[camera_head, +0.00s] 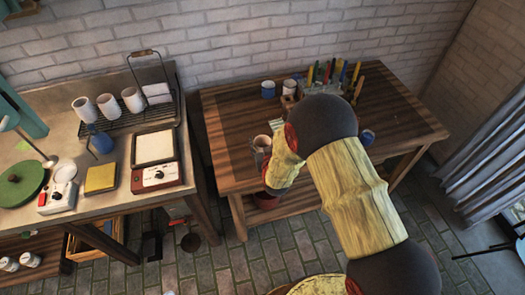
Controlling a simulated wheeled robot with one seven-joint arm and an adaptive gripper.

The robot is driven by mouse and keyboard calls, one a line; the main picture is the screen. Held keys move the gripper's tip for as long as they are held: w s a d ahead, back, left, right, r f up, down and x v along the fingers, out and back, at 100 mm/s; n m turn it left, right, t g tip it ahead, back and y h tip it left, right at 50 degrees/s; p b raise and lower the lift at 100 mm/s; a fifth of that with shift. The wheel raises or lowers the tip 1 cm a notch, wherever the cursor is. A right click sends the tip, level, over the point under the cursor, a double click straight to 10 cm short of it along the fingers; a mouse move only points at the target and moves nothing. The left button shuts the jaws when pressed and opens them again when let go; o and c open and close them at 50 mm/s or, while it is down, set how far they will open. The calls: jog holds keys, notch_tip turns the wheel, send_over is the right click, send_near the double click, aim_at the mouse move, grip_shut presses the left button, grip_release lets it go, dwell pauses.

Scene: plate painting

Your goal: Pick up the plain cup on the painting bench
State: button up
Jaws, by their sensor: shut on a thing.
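The brown wooden painting bench (228,105) stands against the brick wall. My arm reaches across its front, and its end points down at the bench's front left. My gripper (261,160) is small here and partly hidden by my own wrist. It is shut on a small pale cup (262,142) at the bench's front left edge. I cannot tell whether the cup touches the bench top. Other cups on the bench are a blue one (268,90), a white one (289,87) at the back, and a blue one (367,137) right of my arm.
A rack of colourful brushes and tools (335,75) stands at the back of the bench. On the left is a metal-topped counter (75,140) with a wire rack of white cups (107,106), a white-topped device (155,150) and a green disc (22,182). A grey curtain (485,150) hangs at right.

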jog(key=c, duration=0.6)
jog(key=shift+c, duration=0.7)
